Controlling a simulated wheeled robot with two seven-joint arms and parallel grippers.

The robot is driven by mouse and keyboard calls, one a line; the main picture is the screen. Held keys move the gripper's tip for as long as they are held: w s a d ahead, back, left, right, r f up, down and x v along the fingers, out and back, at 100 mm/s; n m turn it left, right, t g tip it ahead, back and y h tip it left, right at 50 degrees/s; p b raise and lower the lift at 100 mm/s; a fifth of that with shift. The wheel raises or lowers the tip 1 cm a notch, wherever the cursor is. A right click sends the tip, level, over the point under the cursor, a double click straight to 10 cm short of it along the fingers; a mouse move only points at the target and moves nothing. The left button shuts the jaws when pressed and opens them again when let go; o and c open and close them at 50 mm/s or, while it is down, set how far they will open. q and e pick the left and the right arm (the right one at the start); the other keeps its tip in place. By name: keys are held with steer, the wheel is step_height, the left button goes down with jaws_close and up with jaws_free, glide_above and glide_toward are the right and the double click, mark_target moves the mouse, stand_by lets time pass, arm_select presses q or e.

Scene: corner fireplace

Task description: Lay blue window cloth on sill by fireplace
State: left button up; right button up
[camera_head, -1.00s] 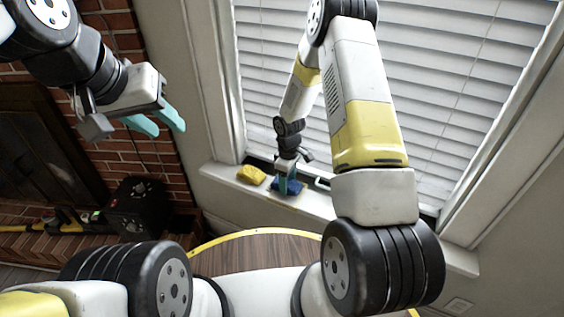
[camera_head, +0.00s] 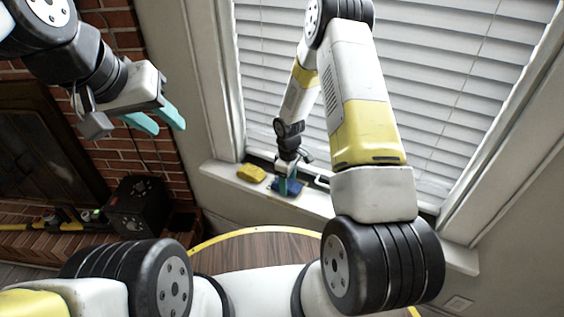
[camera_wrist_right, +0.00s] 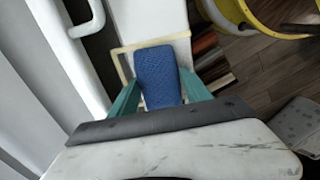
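The blue cloth (camera_head: 289,189), a thick folded pad, is at the white window sill (camera_head: 222,174). My right gripper (camera_head: 289,183) points down at it. In the right wrist view, the blue cloth (camera_wrist_right: 157,78) sits between the two teal fingers of my right gripper (camera_wrist_right: 160,85), one along each side. The fingers are spread about as wide as the cloth; whether they press on it is unclear. A pale yellow outline (camera_wrist_right: 122,66) on the sill surrounds part of the cloth. My left gripper (camera_head: 156,120) is open and empty, raised at upper left.
A yellow cloth (camera_head: 251,173) lies on the sill left of the blue one. White blinds and a window handle (camera_head: 321,180) stand close behind. The brick fireplace (camera_head: 42,140) and a black box (camera_head: 139,206) are at left.

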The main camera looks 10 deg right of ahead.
steer(key=o, duration=0.5)
step_height(320, 180, up, 8)
steer(key=shift+r, duration=0.1)
steer(key=s+d+r+m+t, duration=0.1)
steer(key=s+r+m+t, duration=0.15)
steer(key=r, duration=0.95)
steer(key=s+d+r+m+t, duration=0.1)
steer(key=s+d+r+m, duration=0.2)
steer(key=r, duration=0.9)
steer(key=s+r+m+t, duration=0.1)
steer(key=s+r, duration=0.2)
steer(key=s, duration=0.3)
steer(key=s+a+r+m+y, duration=0.1)
steer(key=s+r+m, duration=0.1)
steer(key=s+r, duration=0.2)
steer(key=s+r+m+t+y, duration=0.1)
steer(key=s+r, duration=0.3)
steer(key=s, duration=0.4)
steer(key=shift+s+a+r+m+t, duration=0.1)
steer(key=shift+a+r+m+t, duration=0.05)
steer(key=shift+a+m+t, duration=0.35)
